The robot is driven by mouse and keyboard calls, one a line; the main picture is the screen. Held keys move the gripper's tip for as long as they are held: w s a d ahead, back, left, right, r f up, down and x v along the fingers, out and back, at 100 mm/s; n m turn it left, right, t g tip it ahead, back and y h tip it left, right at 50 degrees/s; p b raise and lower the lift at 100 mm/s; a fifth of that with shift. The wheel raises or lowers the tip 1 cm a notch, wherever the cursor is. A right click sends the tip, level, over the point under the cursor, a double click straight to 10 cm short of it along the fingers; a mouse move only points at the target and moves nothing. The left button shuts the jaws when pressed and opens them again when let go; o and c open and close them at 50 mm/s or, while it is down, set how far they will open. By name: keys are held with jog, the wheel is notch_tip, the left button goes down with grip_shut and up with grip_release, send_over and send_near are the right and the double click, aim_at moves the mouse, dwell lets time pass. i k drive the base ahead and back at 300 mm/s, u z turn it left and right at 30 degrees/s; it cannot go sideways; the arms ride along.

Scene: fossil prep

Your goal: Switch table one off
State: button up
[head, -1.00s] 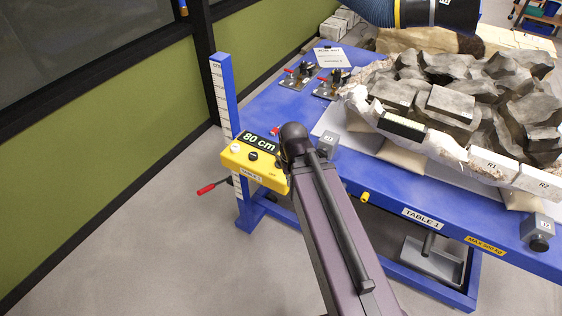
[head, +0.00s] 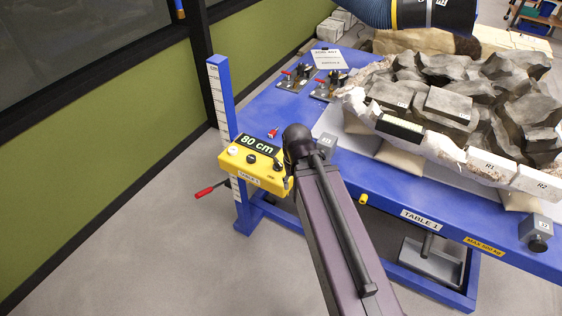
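Table 1 (head: 384,186) is a blue lift table with its name on the front edge. A yellow control box (head: 236,168) labelled TABLE 1 sits at its left corner, with an "80 cm" display (head: 257,144) on top. A pale button (head: 232,150) and a dark round control (head: 251,158) show on the box top; their settings are too small to read. My arm reaches up to the right end of the box and covers part of it. My gripper is hidden behind my wrist, so I cannot see its fingers or any contact.
A large fossil block (head: 450,103) in a white jacket lies on the table. Clamps (head: 298,78) with red handles stand behind the box. A small red item (head: 273,132) lies by the display. A blue measuring post (head: 221,100) and red-tipped lever (head: 206,191) are left. Floor at left is clear.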

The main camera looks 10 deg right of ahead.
aim_at(277, 166)
jog(key=z, duration=0.8)
jog(key=k, duration=1)
jog(key=u, duration=0.7)
jog(key=i, duration=0.5)
jog(key=z, duration=0.15)
